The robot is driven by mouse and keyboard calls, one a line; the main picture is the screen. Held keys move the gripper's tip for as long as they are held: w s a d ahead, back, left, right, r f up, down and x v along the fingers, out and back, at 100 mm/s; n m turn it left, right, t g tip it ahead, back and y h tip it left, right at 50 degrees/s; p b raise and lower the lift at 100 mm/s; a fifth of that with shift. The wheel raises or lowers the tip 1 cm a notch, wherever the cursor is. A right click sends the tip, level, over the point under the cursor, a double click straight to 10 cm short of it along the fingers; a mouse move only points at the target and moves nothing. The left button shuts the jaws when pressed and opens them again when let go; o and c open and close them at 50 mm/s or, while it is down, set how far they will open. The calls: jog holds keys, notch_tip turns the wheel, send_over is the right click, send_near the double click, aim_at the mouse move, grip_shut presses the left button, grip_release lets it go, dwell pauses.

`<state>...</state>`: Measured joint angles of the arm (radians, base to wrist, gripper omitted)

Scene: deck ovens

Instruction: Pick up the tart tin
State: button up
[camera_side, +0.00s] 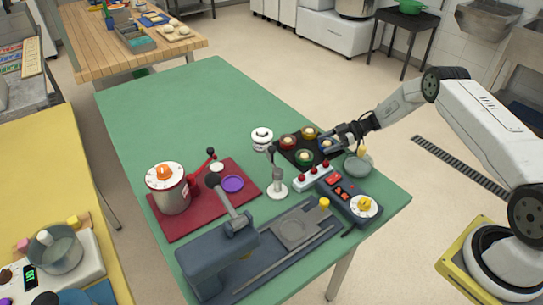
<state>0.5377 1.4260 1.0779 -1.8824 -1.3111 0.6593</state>
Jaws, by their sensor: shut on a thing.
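Several small round tins with pale contents sit on a black tray (288,157): a brown one (288,141), a yellow one (309,133), a green one (304,157) and a blue one (326,146). I cannot tell for sure which is the tart tin. My gripper (333,138) reaches in from the right and is shut on the blue tin at the tray's right side. The fingers partly hide this tin. I cannot tell whether it touches the tray.
A grey bowl (357,168), a dial box (362,206) and a white strip with red knobs (313,178) crowd the front. A white lidded jar (262,138) stands left of the tray. The green table (190,105) is clear at back left.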

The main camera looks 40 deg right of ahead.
jog(key=shift+r, duration=1.45)
jog(key=s+r, duration=0.3)
jog(key=s, duration=0.1)
jog(key=s+a+r, duration=0.1)
jog(key=s+r, duration=0.2)
jog(key=s, duration=0.1)
jog(key=s+a+r, duration=0.1)
jog(key=s+r, duration=0.2)
jog(key=s, duration=0.1)
jog(key=shift+a, duration=0.2)
jog(key=shift+s+a+r, duration=0.1)
jog(key=shift+s+r, duration=0.1)
jog(key=shift+s, duration=0.25)
jog(key=shift+s+a+r, duration=0.1)
jog(key=shift+s+r, duration=0.05)
jog(key=shift+s, duration=0.3)
jog(key=shift+w+a, duration=0.1)
jog(key=shift+w, duration=0.05)
jog(key=w+a+r+m+t+h, duration=0.3)
jog(key=a+m+t+h, duration=0.1)
jog(key=a+m+h, duration=0.1)
jog(key=w+a+r+m+t+h, duration=0.3)
jog(key=w+a+m+h, duration=0.1)
jog(key=m+h, duration=0.3)
jog(key=shift+a+m+t, duration=0.4)
jog(key=shift+a+m, duration=0.1)
jog(key=shift+a, duration=0.1)
